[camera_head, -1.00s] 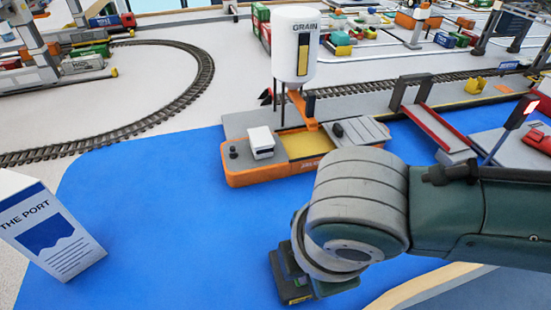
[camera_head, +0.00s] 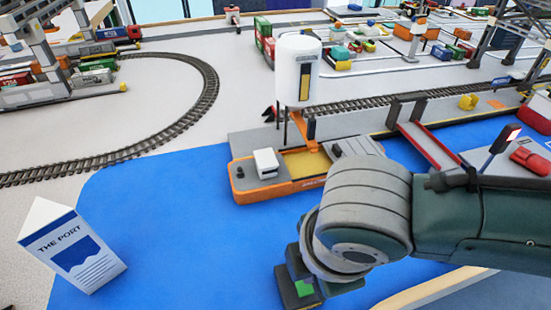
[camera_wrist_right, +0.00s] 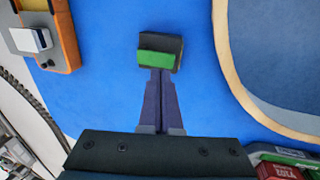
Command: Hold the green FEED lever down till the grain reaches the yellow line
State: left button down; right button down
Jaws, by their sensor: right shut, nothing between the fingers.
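The green FEED lever (camera_wrist_right: 155,57) sits on a small dark box (camera_wrist_right: 172,43) on the blue surface in the right wrist view. My right gripper (camera_wrist_right: 160,73) is shut and empty, with its fingertips at the lever's near edge; I cannot tell if they touch it. In the head view, a green patch (camera_head: 303,288) shows by the dark end of my right arm, and the fingertips are hidden. The white grain silo (camera_head: 298,62) stands over the orange barge (camera_head: 262,192), whose hold has a tan-yellow floor or grain (camera_head: 305,163). I cannot make out the yellow line. My left gripper is out of view.
A "THE PORT" sign (camera_head: 75,247) stands at the left. A curved rail track (camera_head: 190,120) runs behind the blue area. A red-edged ramp (camera_head: 432,143) is right of the barge.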

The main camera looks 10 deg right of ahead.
aim_at(306, 291)
jog(key=w+p+v, duration=0.1)
jog(key=w+v, duration=0.1)
jog(key=v, duration=0.7)
jog(key=shift+r, duration=0.4)
